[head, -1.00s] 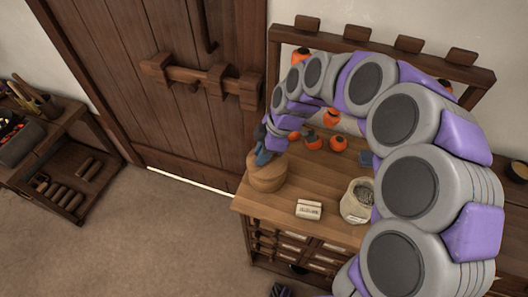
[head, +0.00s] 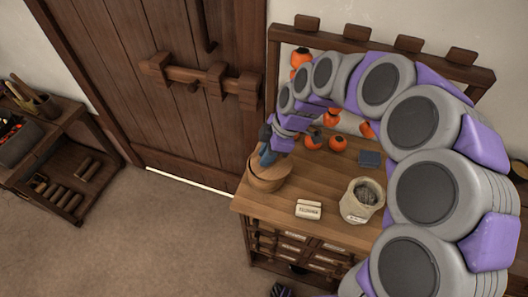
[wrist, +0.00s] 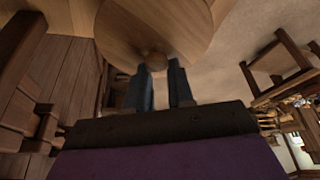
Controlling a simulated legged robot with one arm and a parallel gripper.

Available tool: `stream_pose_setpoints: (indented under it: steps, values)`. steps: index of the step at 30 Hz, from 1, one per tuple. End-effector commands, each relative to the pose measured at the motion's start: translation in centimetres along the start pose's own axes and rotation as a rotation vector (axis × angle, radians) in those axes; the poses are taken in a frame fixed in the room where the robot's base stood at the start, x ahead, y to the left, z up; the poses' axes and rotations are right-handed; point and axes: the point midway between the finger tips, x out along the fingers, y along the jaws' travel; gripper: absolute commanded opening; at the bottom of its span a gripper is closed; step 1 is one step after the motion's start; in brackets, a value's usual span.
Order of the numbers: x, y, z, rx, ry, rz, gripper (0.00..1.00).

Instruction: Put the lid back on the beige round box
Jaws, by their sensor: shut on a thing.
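The round wooden box (head: 265,187), beige-brown, stands at the left corner of the drawer cabinet's top. Its flat round lid (wrist: 153,22) fills the top of the wrist view, with a small knob at the fingertips. My gripper (wrist: 162,70) has its two blue-grey fingers around this knob and is shut on it. In the head view my gripper (head: 266,156) comes down onto the lid from above. The lid is at the top of the box; I cannot tell whether it is fully seated or slightly apart. The box's inside is hidden.
On the cabinet top (head: 290,188) are a cream block (head: 308,209), an open cream container (head: 361,203) with grey contents, a dark blue-grey block (head: 369,159) and several orange round things (head: 312,142). A barred door (head: 180,90) stands behind; open floor (head: 150,240) lies left.

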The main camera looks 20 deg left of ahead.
Motion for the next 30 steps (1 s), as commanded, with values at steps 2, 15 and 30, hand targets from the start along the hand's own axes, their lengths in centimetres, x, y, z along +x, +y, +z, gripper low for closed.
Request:
stream_pose_setpoints:
  steps: [2,15,30]
  values:
    - [-0.1,-0.03,0.05,0.0,0.001,0.001,0.0]
    - [0.75,0.69,-0.88,0.001,-0.005,-0.004,0.0]
    - [0.53,0.54,-0.67,0.001,-0.002,-0.001,0.0]
